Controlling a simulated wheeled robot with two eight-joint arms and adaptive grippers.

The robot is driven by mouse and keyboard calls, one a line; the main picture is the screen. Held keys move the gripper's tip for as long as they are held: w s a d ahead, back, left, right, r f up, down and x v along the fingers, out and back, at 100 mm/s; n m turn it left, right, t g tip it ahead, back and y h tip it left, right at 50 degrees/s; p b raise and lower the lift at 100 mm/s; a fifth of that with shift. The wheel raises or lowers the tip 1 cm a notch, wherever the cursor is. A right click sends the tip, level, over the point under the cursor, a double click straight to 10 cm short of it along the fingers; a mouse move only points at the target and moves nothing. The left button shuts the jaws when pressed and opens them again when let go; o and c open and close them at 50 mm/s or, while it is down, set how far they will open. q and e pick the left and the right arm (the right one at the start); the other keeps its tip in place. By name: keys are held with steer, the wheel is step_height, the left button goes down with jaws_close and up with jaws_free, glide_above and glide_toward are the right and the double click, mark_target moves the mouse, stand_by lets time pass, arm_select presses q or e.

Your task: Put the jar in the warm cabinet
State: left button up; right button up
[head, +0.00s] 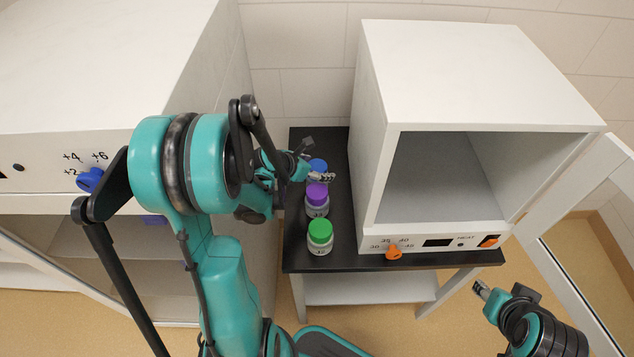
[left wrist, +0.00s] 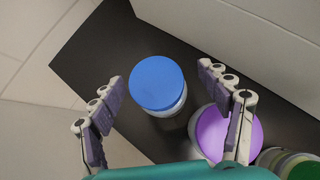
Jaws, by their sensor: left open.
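Three jars stand in a row on the black table top. The blue-lidded jar (head: 317,165) is farthest back, the purple-lidded jar (head: 317,200) is in the middle and the green-lidded jar (head: 320,238) is in front. My left gripper (head: 322,176) is open at the blue-lidded jar. In the left wrist view its fingers (left wrist: 165,105) are spread, with the blue lid (left wrist: 157,82) between and beyond them; the right finger overlaps the purple lid (left wrist: 222,135). The warm cabinet (head: 475,45), marked HEAT, has an empty interior. My right gripper (head: 482,290) is at lower right, its jaws unclear.
The cabinet's door (head: 580,235) stands swung open at right. An orange knob (head: 394,252) and an orange switch (head: 489,241) are on its front panel. A white cabinet with a blue knob (head: 90,179) fills the left. The black table (head: 300,258) has a narrow strip beside the jars.

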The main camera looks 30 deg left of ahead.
arm_select(q)
steer(key=b+x, duration=0.1)
steer(key=x, duration=0.1)
steer(key=b+x, duration=0.1)
steer(key=x, duration=0.1)
steer(key=shift+a+f, duration=0.15)
steer(key=shift+a, duration=0.1)
steer(key=shift+w+f, duration=0.2)
steer(key=shift+w, duration=0.1)
steer(key=shift+s+r, duration=0.1)
steer(key=shift+c, duration=1.2)
steer(key=c, duration=1.4)
